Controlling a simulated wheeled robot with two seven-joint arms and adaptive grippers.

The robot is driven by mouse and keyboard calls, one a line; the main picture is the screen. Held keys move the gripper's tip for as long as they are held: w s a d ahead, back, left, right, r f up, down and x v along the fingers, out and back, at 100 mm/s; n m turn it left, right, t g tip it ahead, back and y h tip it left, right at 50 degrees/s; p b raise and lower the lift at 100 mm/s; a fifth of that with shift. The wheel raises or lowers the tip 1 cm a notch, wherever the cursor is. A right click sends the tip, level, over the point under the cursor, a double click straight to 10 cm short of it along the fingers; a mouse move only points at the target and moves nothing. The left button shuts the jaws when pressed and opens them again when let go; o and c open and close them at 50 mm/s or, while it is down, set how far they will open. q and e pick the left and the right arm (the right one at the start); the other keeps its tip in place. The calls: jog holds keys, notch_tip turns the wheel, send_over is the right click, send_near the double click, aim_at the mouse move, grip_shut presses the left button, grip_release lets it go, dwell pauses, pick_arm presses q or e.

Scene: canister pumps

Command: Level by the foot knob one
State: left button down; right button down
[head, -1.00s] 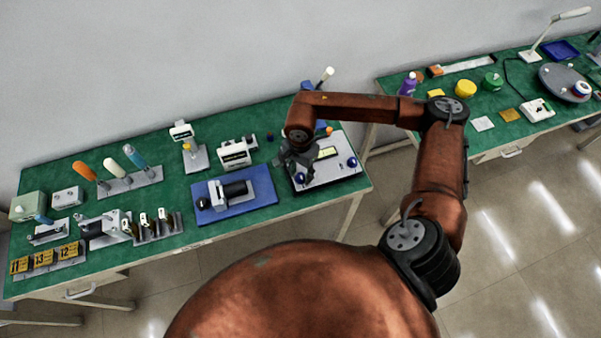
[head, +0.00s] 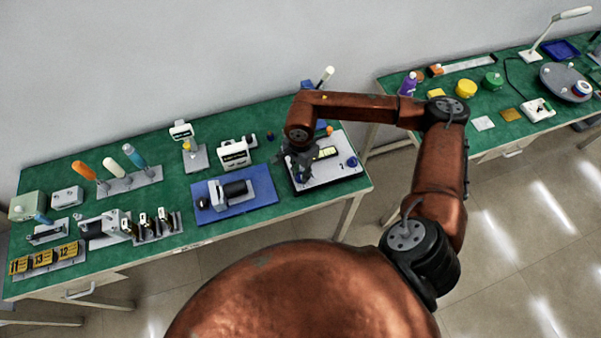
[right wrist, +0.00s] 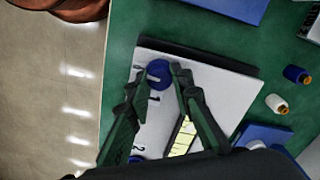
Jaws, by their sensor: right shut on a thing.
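The levelling plate (head: 325,174) is a pale plate with a dark edge at the right end of the near bench. Its yellow level vial (head: 327,152) shows beside my gripper, and in the right wrist view (right wrist: 184,138). My right gripper (head: 298,175) is down at the plate's left corner. In the right wrist view its fingertips (right wrist: 157,79) are shut on the blue foot knob one (right wrist: 158,70), beside the printed 1. The blue foot knob two (head: 352,161) stands free at the right, by the printed 2. The bubble is too small to read. My left gripper is not in view.

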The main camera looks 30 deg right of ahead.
jog(key=m+b, duration=0.1)
jog(key=m, duration=1.4)
jog(key=shift+m, duration=1.9)
jog(key=c, duration=1.7)
grip_release()
jog(key=shift+r, duration=0.1)
